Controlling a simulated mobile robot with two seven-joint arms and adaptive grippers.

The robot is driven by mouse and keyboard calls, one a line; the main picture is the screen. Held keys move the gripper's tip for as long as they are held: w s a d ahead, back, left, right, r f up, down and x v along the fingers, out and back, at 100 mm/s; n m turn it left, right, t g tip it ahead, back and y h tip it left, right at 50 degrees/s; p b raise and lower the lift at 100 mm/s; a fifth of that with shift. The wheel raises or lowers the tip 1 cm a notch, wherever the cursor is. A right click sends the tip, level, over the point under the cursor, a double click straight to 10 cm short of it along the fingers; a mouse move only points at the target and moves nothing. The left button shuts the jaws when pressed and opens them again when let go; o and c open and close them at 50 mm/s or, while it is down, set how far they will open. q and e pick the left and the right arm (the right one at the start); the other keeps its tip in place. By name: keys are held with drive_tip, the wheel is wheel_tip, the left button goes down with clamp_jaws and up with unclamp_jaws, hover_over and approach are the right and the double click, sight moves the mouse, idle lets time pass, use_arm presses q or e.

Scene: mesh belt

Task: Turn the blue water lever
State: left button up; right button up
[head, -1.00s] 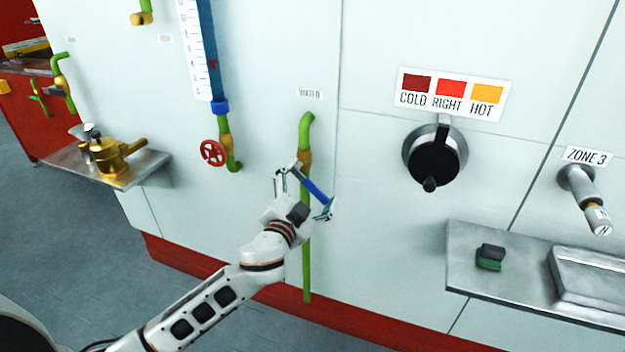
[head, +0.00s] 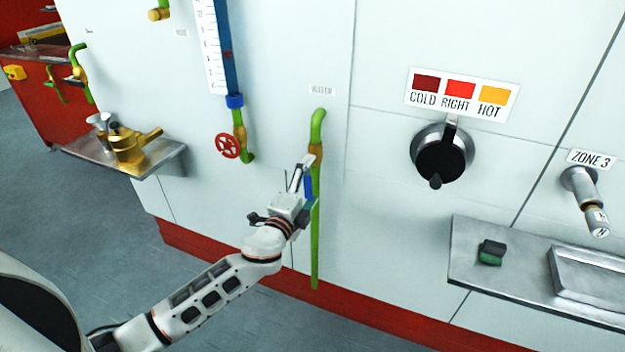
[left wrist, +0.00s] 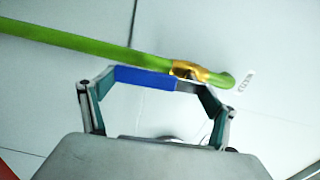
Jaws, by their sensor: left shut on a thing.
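The blue water lever (head: 308,187) hangs from a brass valve (head: 314,153) on a vertical green pipe (head: 315,245). It points down, close along the pipe. In the left wrist view the blue lever (left wrist: 145,78) lies nearly parallel to the green pipe (left wrist: 70,41), with the brass valve (left wrist: 188,71) at its right end. My left gripper (head: 303,183) is at the lever and shut on it, its fingers at either end of the blue part in the left wrist view. The gripper partly hides the lever in the head view. My right gripper is not in view.
A red handwheel (head: 227,146) sits on another pipe to the left. A black dial (head: 441,155) and a right-hand shelf (head: 468,262) are to the right. The wall near the pipe is flat.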

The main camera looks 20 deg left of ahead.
use_arm(q)
drive_tip(key=shift+a+m, duration=0.15)
drive_tip(key=shift+m, duration=0.15)
drive_tip(key=o, duration=1.5)
drive_tip(key=shift+c, duration=0.2)
drive_tip(key=s, duration=1.2)
drive_tip(key=shift+a, duration=0.2)
drive_tip(key=s+d+f+n+g+h, duration=0.1)
drive_tip(key=s+d+f+n+g, duration=0.1)
drive_tip(key=s+f+n, duration=0.5)
drive_tip(key=s+d+f+n+g+h, duration=0.1)
drive_tip(key=s+d+f+n+g, duration=0.2)
drive_tip(key=s+f, duration=1)
wheel_tip(320, 180, down, 5)
drive_tip(key=n+g, duration=0.2)
drive_tip(key=n, duration=0.2)
drive_tip(key=shift+s+d+f, duration=0.2)
drive_tip(key=shift+s+d, duration=0.1)
drive_tip(key=shift+s, duration=0.05)
